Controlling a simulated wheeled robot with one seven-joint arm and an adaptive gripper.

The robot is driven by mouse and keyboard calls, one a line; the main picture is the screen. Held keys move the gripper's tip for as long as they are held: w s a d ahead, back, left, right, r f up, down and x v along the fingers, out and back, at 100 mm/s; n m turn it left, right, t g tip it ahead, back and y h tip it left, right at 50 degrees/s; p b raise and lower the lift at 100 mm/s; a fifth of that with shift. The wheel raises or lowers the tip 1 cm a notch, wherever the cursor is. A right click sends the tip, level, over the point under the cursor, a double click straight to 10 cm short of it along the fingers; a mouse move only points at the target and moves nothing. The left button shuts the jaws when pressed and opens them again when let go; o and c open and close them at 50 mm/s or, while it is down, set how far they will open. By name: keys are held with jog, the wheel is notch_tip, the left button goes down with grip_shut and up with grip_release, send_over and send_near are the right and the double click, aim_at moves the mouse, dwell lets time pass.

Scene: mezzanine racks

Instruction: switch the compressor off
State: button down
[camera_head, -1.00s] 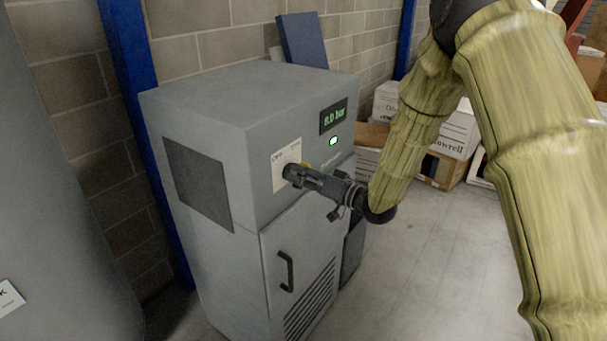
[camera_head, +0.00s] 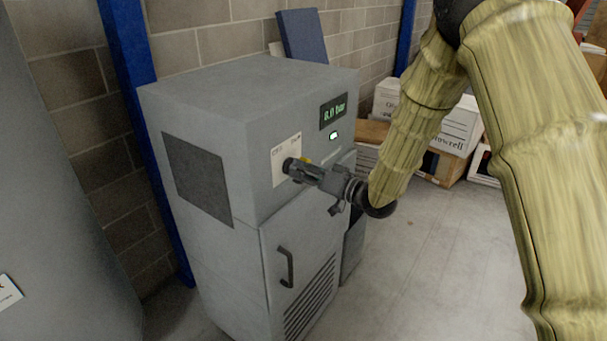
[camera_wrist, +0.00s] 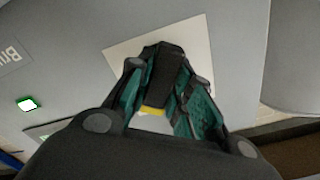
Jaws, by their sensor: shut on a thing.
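The compressor (camera_head: 210,90) is a grey cabinet against the block wall. Its front has a display (camera_head: 333,114) that seems to read 8.0 bar, a lit green lamp (camera_head: 334,135) and a pale switch plate (camera_head: 279,152). My gripper (camera_head: 292,168) is at this plate, pointing left. In the wrist view its teal-padded fingers (camera_wrist: 160,95) are closed around a black switch handle (camera_wrist: 163,70) standing on the plate. A yellow mark (camera_wrist: 152,110) shows between the fingers. The fingers hide part of the plate and its lettering, so the handle's setting cannot be read.
The cabinet's lower door has a dark handle (camera_head: 286,268) and vent slots (camera_head: 310,300). A blue post (camera_head: 140,110) and a large grey tank (camera_head: 60,200) stand to the left. Boxes (camera_head: 455,130) are stacked behind my arm. The floor (camera_head: 430,260) at right is clear.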

jog(key=n+b, duration=0.4)
jog(key=shift+f, duration=0.2)
jog(key=n+b, duration=0.3)
jog(key=b, duration=0.1)
jog(key=shift+n, duration=0.4)
jog(key=n+b, duration=0.5)
jog(key=b, duration=0.1)
jog(key=shift+s, duration=0.1)
jog(key=shift+r+n+b, duration=0.15)
jog(key=shift+n+b, duration=0.85)
jog(key=shift+b, duration=0.1)
jog(key=c, duration=1.3)
grip_release()
jog(key=shift+a+r, duration=0.1)
